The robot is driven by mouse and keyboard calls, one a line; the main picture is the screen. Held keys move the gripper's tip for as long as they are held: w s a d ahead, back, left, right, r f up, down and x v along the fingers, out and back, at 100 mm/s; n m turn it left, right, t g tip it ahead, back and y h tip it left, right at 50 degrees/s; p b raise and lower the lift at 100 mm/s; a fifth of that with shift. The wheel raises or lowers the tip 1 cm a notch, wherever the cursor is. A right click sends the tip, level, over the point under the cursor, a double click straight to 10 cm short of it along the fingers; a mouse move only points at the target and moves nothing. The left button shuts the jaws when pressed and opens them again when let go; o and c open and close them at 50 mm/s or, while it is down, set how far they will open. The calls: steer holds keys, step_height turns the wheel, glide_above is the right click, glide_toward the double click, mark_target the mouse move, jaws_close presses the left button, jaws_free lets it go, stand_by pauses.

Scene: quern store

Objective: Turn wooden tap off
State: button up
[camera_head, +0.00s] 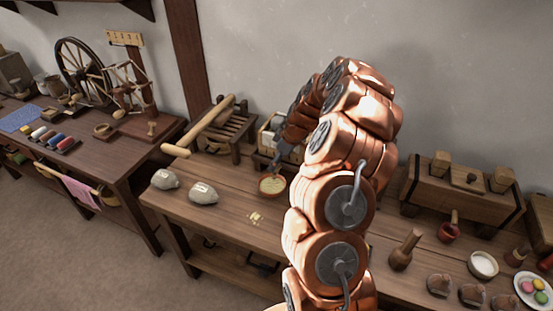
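My arm arches over the workbench (235,205), and its end reaches down behind the arch. My gripper (279,160) is small and dark here, in front of a light-coloured box-like stand (267,137) at the back of the bench. A round wooden bowl (272,187) with pale contents stands just below the gripper. I cannot make out the wooden tap clearly; the gripper and arm cover part of the stand. Whether the fingers are open or touching anything does not show.
A wooden chest (462,190), a brown bottle-shaped piece (404,250) and a white bowl (483,264) stand on the right.

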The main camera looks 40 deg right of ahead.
steer(key=shift+w+a+f, duration=0.1)
steer(key=shift+w+f, duration=0.05)
steer(key=shift+f, duration=0.15)
steer(key=c, duration=1.2)
steer(key=shift+o, duration=0.2)
